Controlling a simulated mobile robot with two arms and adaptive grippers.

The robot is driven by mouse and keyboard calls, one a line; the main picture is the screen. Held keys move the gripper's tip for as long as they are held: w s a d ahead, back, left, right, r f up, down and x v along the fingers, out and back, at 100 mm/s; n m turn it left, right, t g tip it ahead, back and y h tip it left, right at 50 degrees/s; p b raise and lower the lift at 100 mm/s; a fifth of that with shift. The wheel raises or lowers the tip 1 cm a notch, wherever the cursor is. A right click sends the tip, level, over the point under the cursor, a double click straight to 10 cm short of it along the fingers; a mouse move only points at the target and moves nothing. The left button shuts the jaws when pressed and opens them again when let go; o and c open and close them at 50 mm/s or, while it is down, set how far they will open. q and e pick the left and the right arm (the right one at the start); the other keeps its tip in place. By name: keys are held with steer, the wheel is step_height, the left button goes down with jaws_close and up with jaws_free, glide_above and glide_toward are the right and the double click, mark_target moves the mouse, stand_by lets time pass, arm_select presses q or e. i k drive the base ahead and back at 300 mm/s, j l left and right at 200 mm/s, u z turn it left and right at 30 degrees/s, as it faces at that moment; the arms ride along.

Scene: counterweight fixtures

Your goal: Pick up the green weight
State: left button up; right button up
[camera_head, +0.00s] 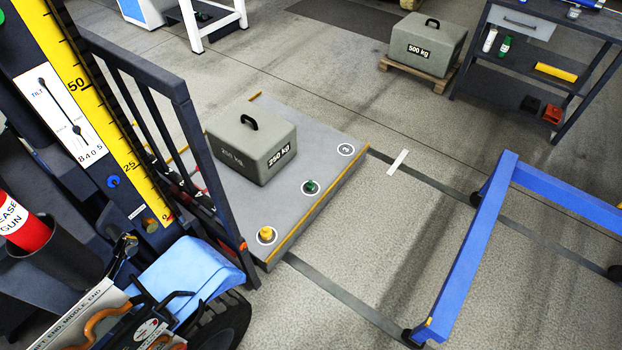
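The green weight (311,187) is small and stands inside a white ring near the front-right edge of a grey platform (330,160). A yellow weight (266,235) stands in another white ring at the platform's near corner. A large grey 250 kg block (252,150) with a black handle sits on the platform behind the green weight. I see neither of my grippers in this view, and nothing touches the green weight.
A dark mast frame (190,125) with a yellow scale (88,95) stands at the platform's left. A blue frame (470,250) on casters stands right. A 500 kg block (425,45) on a pallet and a workbench (560,35) are behind. Floor between platform and blue frame is mostly clear.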

mark_target(310, 185)
steer(key=i+l+u, duration=0.2)
steer(key=i, duration=0.35)
steer(key=i+l+u, duration=0.2)
steer(key=i+l, duration=0.3)
